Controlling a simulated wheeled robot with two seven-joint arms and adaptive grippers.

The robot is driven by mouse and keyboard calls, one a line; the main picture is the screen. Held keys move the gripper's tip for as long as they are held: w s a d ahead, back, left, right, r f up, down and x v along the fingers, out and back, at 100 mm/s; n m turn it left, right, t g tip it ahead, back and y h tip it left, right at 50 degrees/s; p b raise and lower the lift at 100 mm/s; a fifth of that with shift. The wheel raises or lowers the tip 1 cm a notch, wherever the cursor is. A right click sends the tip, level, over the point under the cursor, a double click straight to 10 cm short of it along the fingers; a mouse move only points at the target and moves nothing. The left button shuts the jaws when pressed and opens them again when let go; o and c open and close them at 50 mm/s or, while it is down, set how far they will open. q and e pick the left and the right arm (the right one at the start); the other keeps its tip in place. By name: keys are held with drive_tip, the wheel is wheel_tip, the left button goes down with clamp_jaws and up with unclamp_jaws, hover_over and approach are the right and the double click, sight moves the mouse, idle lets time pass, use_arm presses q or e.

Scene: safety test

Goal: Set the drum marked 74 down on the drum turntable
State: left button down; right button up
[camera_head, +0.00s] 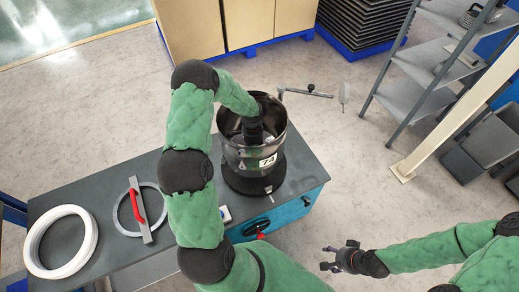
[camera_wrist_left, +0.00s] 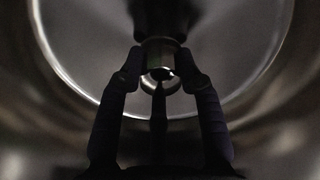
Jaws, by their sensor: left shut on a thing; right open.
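The drum marked 74 (camera_head: 236,153) is a shiny open-topped metal drum with a white number label. It is upright directly over the black round drum turntable (camera_head: 243,185) on the bench; I cannot tell whether a thin gap is left between them. My left gripper (camera_head: 252,128) reaches down inside the drum. In the left wrist view the left gripper (camera_wrist_left: 160,70) is shut on a small metal fitting (camera_wrist_left: 160,50) in the drum's middle, with the drum's inner wall (camera_wrist_left: 285,75) around it. My right gripper (camera_head: 329,259) is open and empty, off the bench's right side.
The dark bench top (camera_head: 120,175) holds a white ring (camera_head: 32,243) and a grey ring with a red-handled bar (camera_head: 137,207). A jointed arm with a round disc (camera_head: 344,93) extends behind the drum. Shelving (camera_head: 425,65) stands at the right, cartons (camera_head: 245,22) at the back.

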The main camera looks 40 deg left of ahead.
use_arm(q)
drive_tip(key=shift+w+f, duration=0.1)
idle(0.3)
drive_tip(key=shift+f+b, duration=2.1)
drive_tip(key=shift+f, duration=0.55)
drive_tip(key=shift+f+b, duration=1.15)
drive_tip(key=shift+f, duration=0.25)
